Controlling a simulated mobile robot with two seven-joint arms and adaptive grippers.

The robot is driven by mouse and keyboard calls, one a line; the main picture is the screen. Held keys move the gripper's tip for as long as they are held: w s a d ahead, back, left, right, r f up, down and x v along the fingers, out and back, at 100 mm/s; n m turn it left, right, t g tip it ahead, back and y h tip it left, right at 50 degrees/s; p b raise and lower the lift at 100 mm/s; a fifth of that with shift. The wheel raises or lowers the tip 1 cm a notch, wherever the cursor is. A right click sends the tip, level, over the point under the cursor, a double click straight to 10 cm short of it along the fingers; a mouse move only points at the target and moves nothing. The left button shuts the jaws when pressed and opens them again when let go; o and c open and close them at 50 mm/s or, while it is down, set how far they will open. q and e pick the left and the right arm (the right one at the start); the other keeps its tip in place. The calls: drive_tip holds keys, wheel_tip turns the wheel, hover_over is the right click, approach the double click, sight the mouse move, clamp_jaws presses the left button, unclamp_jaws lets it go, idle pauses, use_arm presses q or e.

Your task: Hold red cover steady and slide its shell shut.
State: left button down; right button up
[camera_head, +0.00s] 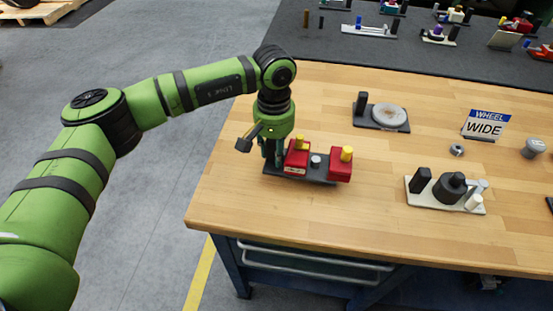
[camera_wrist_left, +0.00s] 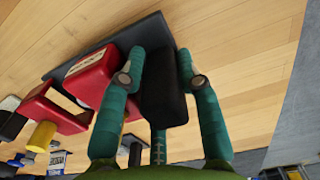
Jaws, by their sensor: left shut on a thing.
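The red cover stands on a dark base plate (camera_head: 306,180) near the table's left front. It has a left red part (camera_head: 296,160) and a right red part (camera_head: 340,166), each with a yellow knob on top. They are apart, with a small grey knob (camera_head: 316,161) between them. My left gripper (camera_head: 272,150) points down at the plate's left end. In the left wrist view its fingers (camera_wrist_left: 165,85) are shut on a black upright block (camera_wrist_left: 164,100), beside the left red part (camera_wrist_left: 93,76). My right gripper is not in view.
A black-and-white fixture (camera_head: 445,192) stands to the right, and a dark plate with a round grey disc (camera_head: 386,116) behind. A WHEEL WIDE sign (camera_head: 486,125) and loose grey knobs are farther right. The wooden table's front edge is close; wood in front of the cover is clear.

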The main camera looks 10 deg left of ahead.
use_arm(q)
wheel_tip(320, 180, up, 5)
drive_tip(key=shift+f, duration=0.15)
drive_tip(key=shift+n, duration=0.3)
drive_tip(key=f, duration=0.6)
drive_tip(key=shift+w+a, duration=0.15)
drive_tip(key=shift+w, duration=0.2)
drive_tip(key=shift+f, duration=1)
drive_tip(key=shift+f, duration=0.3)
drive_tip(key=shift+s+f, duration=0.15)
drive_tip(key=shift+f, duration=0.1)
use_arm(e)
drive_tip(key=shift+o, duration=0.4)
